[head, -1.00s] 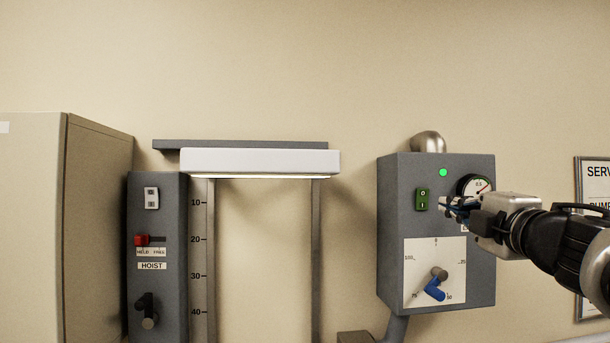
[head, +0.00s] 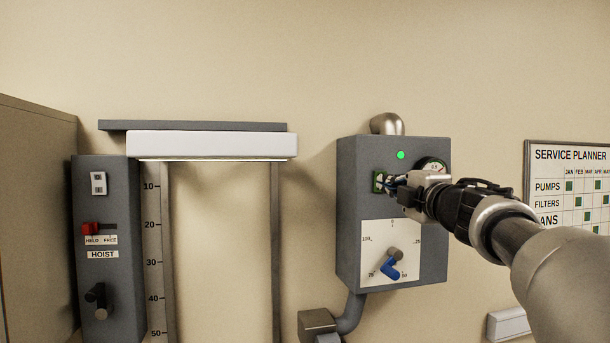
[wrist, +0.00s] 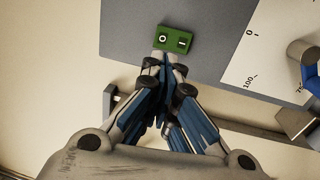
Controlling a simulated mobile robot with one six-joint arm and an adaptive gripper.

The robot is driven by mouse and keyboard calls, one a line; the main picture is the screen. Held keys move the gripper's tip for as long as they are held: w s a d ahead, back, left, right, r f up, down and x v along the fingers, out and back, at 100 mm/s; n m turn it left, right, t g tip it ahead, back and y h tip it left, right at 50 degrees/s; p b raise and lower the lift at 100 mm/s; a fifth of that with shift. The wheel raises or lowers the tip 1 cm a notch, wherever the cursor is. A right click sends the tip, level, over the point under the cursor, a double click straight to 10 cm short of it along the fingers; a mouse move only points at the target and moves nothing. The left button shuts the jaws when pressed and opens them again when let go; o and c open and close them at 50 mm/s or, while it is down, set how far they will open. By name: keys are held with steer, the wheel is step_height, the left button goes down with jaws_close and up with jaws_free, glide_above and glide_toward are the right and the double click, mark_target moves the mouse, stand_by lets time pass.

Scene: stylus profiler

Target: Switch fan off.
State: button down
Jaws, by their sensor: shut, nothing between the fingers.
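The green rocker switch, marked O and I, is on the front of the grey wall box (head: 348,215). In the head view the switch (head: 379,182) is partly covered by my gripper (head: 388,184). A green lamp (head: 401,155) is lit above the switch.
A round gauge (head: 432,164) sits right of the switch, partly behind my gripper. A dial with a blue handle (head: 391,270) is below. The hoist panel (head: 100,210) is at left. A service planner board (head: 570,160) hangs at right.

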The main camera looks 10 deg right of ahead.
mark_target(370, 174)
steer(key=w, duration=0.2)
steer(key=w+p, duration=0.1)
steer(key=w, duration=0.3)
steer(key=shift+r, duration=0.35)
steer(key=shift+a, duration=0.1)
steer(key=shift+w+r+p, duration=0.2)
steer(key=shift+r+p, duration=0.1)
steer(key=shift+p, duration=0.55)
steer(key=shift+f, duration=0.1)
steer(key=shift+a, duration=0.1)
